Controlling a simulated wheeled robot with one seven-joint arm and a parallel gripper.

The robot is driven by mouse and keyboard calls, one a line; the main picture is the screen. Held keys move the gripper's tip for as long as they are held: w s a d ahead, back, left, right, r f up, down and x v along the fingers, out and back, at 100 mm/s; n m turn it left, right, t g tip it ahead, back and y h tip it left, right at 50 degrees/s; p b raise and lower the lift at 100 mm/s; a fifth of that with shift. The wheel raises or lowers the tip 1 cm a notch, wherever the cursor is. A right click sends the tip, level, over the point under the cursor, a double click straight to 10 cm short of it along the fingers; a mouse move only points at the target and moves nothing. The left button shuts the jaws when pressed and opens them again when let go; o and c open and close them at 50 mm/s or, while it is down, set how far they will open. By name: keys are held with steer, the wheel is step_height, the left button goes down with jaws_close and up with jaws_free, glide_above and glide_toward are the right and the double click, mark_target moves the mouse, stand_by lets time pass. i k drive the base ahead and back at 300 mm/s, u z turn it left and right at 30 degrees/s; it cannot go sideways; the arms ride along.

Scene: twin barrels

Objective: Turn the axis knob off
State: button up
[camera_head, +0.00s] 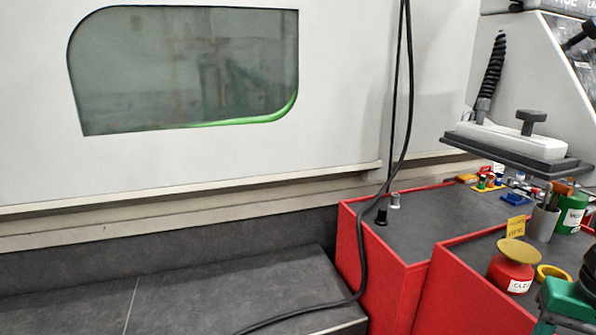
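Below the panel, red cabinets with dark tops (445,212) hold small coloured items, a red pot (511,270), a grey cup (542,222) and a green can (571,213). A black cable (361,240) hangs in front of the white windowed wall (340,90).

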mark_target(483, 106)
steer(key=z, duration=0.45)
steer(key=i, duration=0.35)
steer(key=z, duration=0.75)
